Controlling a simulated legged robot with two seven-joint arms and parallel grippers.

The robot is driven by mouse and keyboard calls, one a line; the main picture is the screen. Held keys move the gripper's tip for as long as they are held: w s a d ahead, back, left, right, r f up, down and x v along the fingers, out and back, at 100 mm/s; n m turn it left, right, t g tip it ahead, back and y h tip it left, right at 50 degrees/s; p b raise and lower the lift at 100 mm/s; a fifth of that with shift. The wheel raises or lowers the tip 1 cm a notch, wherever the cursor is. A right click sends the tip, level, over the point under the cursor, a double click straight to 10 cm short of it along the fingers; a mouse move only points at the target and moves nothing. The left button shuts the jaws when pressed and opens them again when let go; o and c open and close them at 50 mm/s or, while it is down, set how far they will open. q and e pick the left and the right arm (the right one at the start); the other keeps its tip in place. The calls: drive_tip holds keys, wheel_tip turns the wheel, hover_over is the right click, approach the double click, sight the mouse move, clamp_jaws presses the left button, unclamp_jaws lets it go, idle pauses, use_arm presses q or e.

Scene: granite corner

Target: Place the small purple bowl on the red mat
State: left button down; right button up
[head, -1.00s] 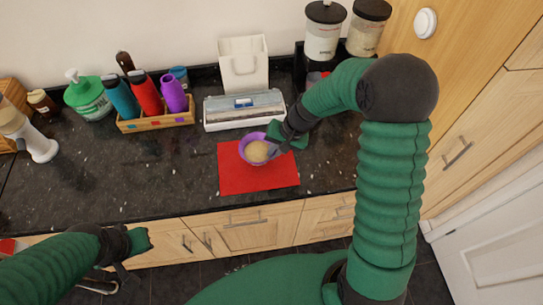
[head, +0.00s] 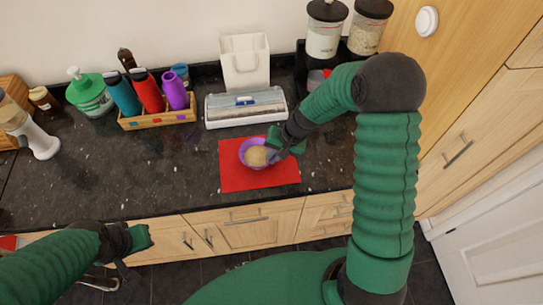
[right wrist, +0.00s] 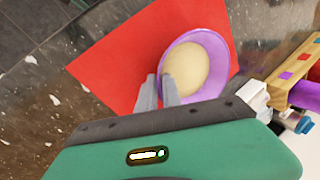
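The small purple bowl (head: 243,154) is over the red mat (head: 237,180), with a round beige thing inside it. In the right wrist view the bowl (right wrist: 219,56) appears upright above the red mat (right wrist: 120,62). I cannot tell whether its base touches the mat. My right gripper (head: 272,156) is at the bowl's right side. In the right wrist view its two grey fingers (right wrist: 159,85) straddle the rim, close together, and seem shut on it. My left gripper (head: 128,262) is low at the left, away from the counter; its fingers are unclear.
Behind the mat are a white and grey box (head: 245,107) and a white holder (head: 244,62). A wooden tray (head: 158,118) with several bottles stands at the back left. Jars (head: 325,30) stand at the back right. The dark counter (head: 120,175) left of the mat is clear.

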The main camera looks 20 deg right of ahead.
drive_tip(key=shift+r, duration=0.25)
drive_tip(key=v, duration=1.1)
drive_tip(key=s+a+f+n+h, duration=0.1)
drive_tip(key=s+a+n, duration=0.1)
drive_tip(key=s, duration=0.3)
drive_tip(key=s+a+f+n+h, duration=0.1)
drive_tip(key=s+a+n+h, duration=0.1)
drive_tip(key=s+n, duration=0.3)
drive_tip(key=shift+s+a+h, duration=0.3)
drive_tip(key=shift+s+a, duration=0.3)
drive_tip(key=shift+s, duration=0.1)
drive_tip(key=shift+a, duration=0.1)
drive_tip(key=shift+a, duration=0.15)
